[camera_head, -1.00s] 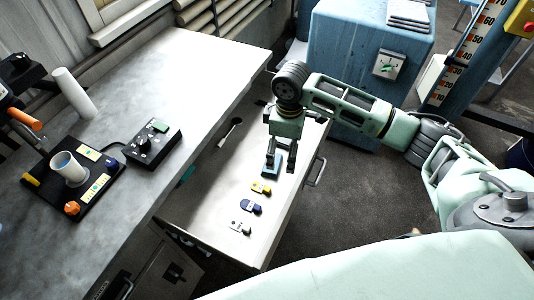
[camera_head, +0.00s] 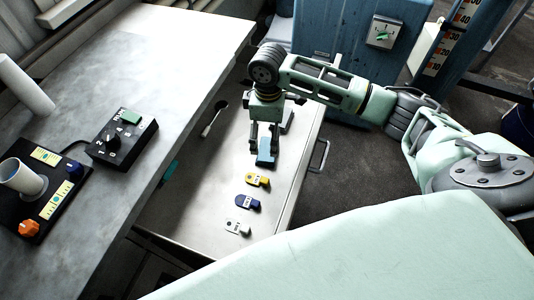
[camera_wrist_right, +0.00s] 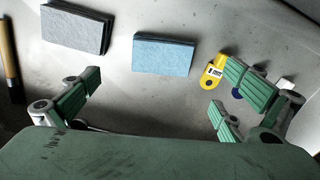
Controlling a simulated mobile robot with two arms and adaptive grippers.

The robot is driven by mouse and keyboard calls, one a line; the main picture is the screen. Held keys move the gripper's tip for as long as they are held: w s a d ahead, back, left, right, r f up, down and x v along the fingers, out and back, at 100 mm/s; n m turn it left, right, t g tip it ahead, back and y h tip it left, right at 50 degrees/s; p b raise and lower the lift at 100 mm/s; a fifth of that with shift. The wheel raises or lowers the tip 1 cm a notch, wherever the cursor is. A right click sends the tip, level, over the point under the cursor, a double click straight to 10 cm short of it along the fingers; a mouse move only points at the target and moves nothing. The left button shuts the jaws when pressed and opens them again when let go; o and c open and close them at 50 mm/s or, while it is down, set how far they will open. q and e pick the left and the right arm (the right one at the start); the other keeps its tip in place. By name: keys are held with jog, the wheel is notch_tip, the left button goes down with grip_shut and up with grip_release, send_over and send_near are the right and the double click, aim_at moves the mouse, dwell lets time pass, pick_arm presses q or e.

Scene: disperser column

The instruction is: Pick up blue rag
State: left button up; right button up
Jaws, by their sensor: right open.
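The blue rag (camera_head: 266,152) is a small flat blue rectangular pad lying in the open drawer (camera_head: 205,185). It also shows in the right wrist view (camera_wrist_right: 164,54), ahead of the fingers. My right gripper (camera_head: 264,146) is over the drawer, pointing down at the rag, and partly covers it in the head view. In the right wrist view its green fingers (camera_wrist_right: 150,100) are spread wide with nothing between them. The rag appears apart from the fingers. My left gripper is not in view.
A grey pad (camera_wrist_right: 75,28) lies beside the blue rag. Yellow (camera_head: 257,180), dark blue (camera_head: 247,202) and white (camera_head: 237,228) tags lie nearer in the drawer. The worktop (camera_head: 160,60) with a black control box (camera_head: 122,140) is on the left. A blue cabinet (camera_head: 335,30) stands behind.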

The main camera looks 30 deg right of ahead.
aim_at(267, 149)
jog(key=shift+s+f, duration=0.1)
jog(key=shift+f, duration=0.85)
notch_tip(267, 149, down, 5)
jog(key=shift+s+a+r+p, duration=0.1)
jog(key=shift+a+r+p, duration=0.1)
jog(key=shift+p, duration=0.15)
jog(key=shift+f, duration=0.4)
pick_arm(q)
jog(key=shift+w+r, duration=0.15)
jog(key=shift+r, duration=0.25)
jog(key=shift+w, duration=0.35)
pick_arm(e)
jog(key=c, duration=1.1)
